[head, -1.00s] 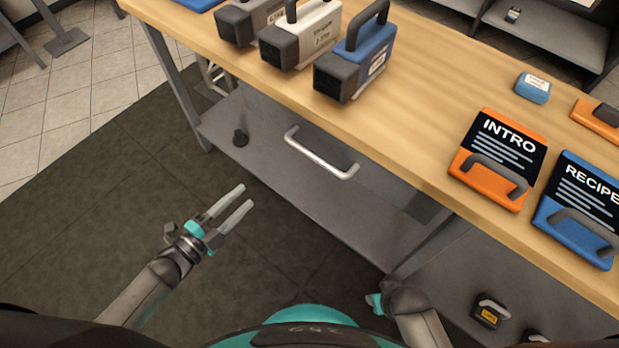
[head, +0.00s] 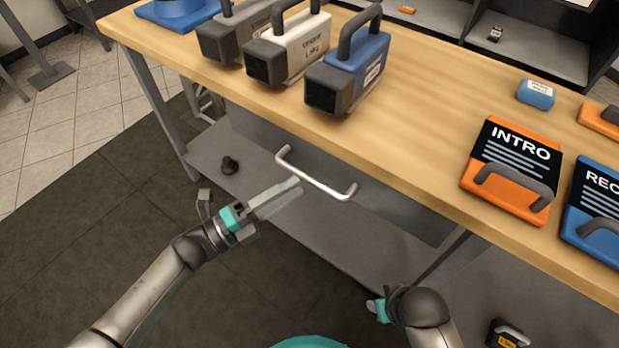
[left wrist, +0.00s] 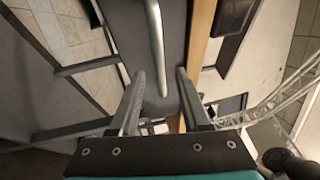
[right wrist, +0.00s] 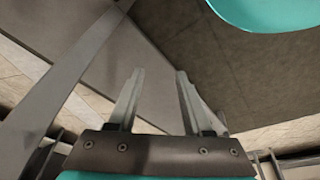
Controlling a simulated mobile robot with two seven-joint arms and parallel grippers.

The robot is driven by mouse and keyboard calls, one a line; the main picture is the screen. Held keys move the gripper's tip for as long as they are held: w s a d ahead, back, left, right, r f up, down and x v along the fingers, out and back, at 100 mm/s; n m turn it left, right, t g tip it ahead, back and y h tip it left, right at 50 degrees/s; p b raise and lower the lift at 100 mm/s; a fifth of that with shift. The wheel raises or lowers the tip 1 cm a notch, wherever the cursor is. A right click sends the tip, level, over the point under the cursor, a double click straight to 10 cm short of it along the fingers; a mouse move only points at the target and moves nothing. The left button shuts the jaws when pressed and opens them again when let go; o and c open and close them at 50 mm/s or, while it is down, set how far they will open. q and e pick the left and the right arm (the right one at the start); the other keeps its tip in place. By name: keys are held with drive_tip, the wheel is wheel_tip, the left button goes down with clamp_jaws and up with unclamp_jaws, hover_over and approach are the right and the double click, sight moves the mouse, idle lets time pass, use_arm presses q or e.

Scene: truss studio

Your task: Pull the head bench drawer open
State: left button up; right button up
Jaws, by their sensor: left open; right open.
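The bench drawer's silver bar handle (head: 315,178) sticks out from the grey drawer front (head: 262,138) under the wooden top, and the drawer looks shut. My left gripper (head: 292,190) is open in front of the handle, near its left half, holding nothing. In the left wrist view the handle (left wrist: 156,48) runs lengthwise just beyond the open left fingers (left wrist: 158,88), in line with the gap between them. My right gripper shows open and empty in the right wrist view (right wrist: 160,78); in the head view its fingers are mostly hidden by my arm.
On the wooden bench top (head: 420,110) stand a grey, a white (head: 290,50) and a blue camera-like case (head: 350,70) above the drawer. An orange INTRO board (head: 512,170) lies to the right.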

sight(309, 177)
use_arm(q)
drive_tip(key=shift+b+x, duration=0.3)
drive_tip(key=shift+x, duration=2.2)
use_arm(e)
drive_tip(key=shift+w+r, duration=0.4)
drive_tip(key=shift+r, duration=0.4)
use_arm(q)
clamp_jaws()
use_arm(e)
drive_tip(key=shift+s+f, duration=0.1)
drive_tip(key=shift+s, duration=0.1)
